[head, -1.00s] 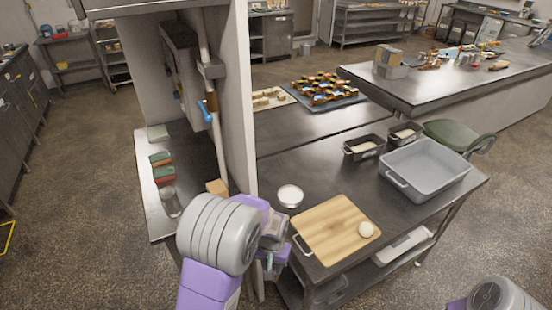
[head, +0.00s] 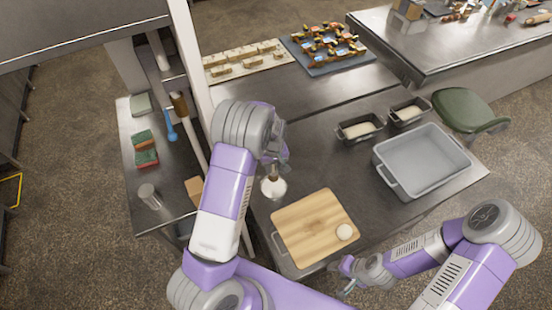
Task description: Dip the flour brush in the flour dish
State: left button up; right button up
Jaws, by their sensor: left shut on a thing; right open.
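The flour dish (head: 278,189) is a small round white-filled dish on the steel table, just left of the cutting board. My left gripper (head: 272,158) is above the dish, partly hidden by its own wrist. It is shut on the flour brush (head: 272,172), which points down with its brown handle showing. The brush's lower end overlaps the dish in the picture; I cannot tell whether it touches the flour. My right gripper (head: 346,284) is open and empty, low beyond the table's front edge.
A wooden board (head: 300,215) holds a dough ball (head: 344,232). A grey bin (head: 425,158) and two loaf tins (head: 359,129) (head: 407,112) stand to the right. A post and side shelf (head: 130,185) are at left. Bare table lies between dish and tins.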

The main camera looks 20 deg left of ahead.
aim_at(273, 177)
pick_arm(q)
jog(key=shift+s+f+b, duration=0.1)
jog(key=shift+f+b, duration=0.35)
jog(key=shift+f, duration=0.35)
jog(key=shift+f+b, duration=1.35)
jog(key=shift+f, duration=0.75)
jog(key=shift+f+b, duration=0.55)
jog(key=shift+r, duration=0.1)
jog(key=shift+r+p, duration=2.4)
jog(key=shift+r, duration=1.1)
jog(key=shift+f, duration=0.1)
